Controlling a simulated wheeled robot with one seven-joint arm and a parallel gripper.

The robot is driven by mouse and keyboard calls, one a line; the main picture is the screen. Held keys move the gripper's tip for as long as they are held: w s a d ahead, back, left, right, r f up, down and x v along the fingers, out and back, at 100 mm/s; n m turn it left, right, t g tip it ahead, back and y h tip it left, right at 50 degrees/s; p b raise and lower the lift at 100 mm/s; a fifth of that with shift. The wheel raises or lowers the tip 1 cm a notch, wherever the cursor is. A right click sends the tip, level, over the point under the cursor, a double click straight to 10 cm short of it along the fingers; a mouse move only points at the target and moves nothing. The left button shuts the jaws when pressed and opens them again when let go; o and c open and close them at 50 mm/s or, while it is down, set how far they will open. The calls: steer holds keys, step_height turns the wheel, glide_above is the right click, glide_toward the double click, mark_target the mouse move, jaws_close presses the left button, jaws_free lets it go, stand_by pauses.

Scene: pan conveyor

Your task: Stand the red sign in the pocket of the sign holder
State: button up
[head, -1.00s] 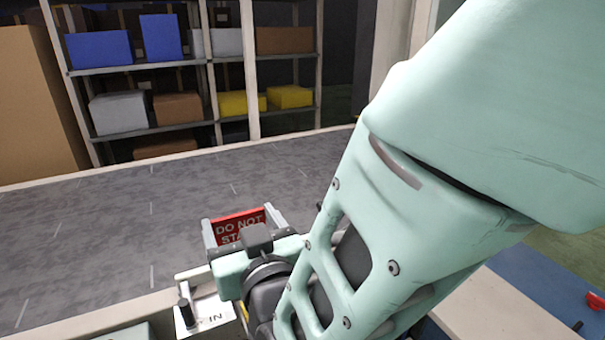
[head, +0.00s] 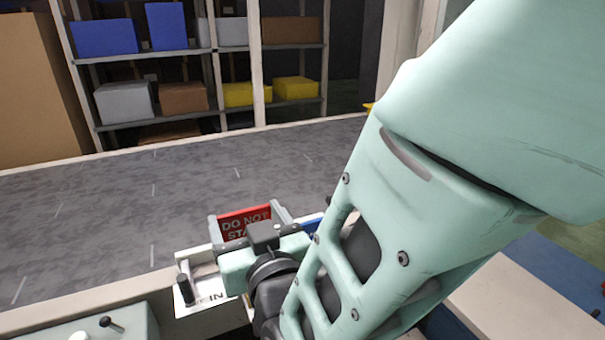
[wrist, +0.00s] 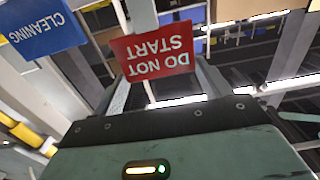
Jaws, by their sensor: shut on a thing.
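The red sign (head: 243,221) with white "DO NOT START" lettering is held between the fingers of my gripper (head: 247,214), at the near edge of the grey belt in the head view. In the wrist view the sign (wrist: 155,52) appears upside down just beyond the gripper (wrist: 163,82), which is shut on it. A pale upright part shows behind the sign in the wrist view; I cannot tell whether it belongs to the sign holder. The holder's pocket cannot be made out, and my arm covers much of the near area.
A blue "CLEANING" sign (wrist: 40,36) is left of the red sign in the wrist view. A white plate marked "IN" (head: 213,297) with a dark knob is just left of my gripper. The grey belt (head: 120,215) behind is clear. Shelves with boxes (head: 185,98) stand beyond.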

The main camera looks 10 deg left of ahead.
steer(key=shift+f+b, duration=0.3)
steer(key=shift+f, duration=0.35)
steer(key=shift+f+b, duration=2.25)
steer(key=shift+b, duration=0.25)
stand_by(1.4)
steer(key=o, duration=1.3)
steer(key=shift+s, duration=0.1)
steer(key=shift+p+v, duration=6.15)
steer(key=shift+v, duration=2.5)
